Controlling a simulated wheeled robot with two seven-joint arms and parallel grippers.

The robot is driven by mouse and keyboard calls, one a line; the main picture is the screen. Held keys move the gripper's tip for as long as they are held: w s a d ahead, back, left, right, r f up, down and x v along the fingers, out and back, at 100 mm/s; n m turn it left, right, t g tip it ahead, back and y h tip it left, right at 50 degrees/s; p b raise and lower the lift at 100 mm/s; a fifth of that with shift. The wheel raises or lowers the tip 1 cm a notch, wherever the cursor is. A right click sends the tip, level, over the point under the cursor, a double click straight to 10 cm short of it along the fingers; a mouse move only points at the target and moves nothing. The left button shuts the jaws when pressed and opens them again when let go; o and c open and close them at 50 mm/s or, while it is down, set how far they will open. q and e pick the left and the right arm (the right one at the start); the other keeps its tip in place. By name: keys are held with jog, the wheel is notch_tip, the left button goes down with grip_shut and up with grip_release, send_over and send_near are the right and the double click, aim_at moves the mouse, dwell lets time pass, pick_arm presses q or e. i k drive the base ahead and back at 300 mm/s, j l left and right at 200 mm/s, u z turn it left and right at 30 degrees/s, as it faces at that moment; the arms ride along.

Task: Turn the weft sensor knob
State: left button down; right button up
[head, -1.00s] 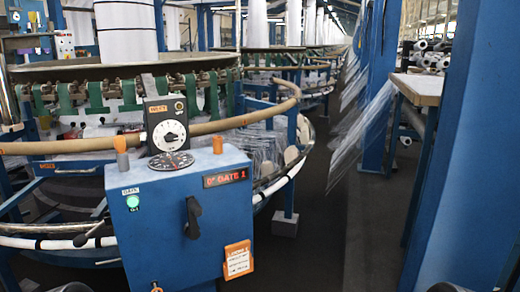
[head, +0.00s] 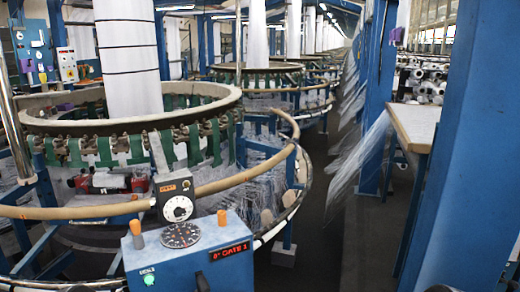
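The weft sensor unit is a small dark box (head: 166,190) with an orange label that seems to read WEFT. On its front is a round white dial or knob (head: 178,209) with a dark centre. A tiny round part (head: 186,185) sits beside the label. Below it a black disc with white marks (head: 180,235) lies on top of a blue control box (head: 185,268). Neither gripper shows clearly in the head view.
Orange posts (head: 136,228) stand on the blue box, which has a red GATE display (head: 230,251) and a green light (head: 150,280). The loom ring (head: 130,124) and a tan rail (head: 235,181) stand behind. A dark aisle (head: 335,215) runs right, beside a table (head: 415,125) and blue pillar.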

aim_at(179, 212)
jog(key=i+j+z, duration=0.1)
jog(key=j, duration=0.35)
jog(key=i+j+z, duration=0.15)
jog(key=j, duration=0.35)
jog(key=i+j+z, duration=0.1)
jog(key=j, duration=0.4)
jog(key=i+j+z, duration=0.1)
jog(key=i+j, duration=0.15)
jog(key=j, duration=0.3)
jog(key=i+j+z, duration=0.1)
jog(key=j, duration=0.4)
jog(key=k+l+u, duration=0.1)
jog(key=k+u, duration=0.35)
jog(key=k, duration=0.5)
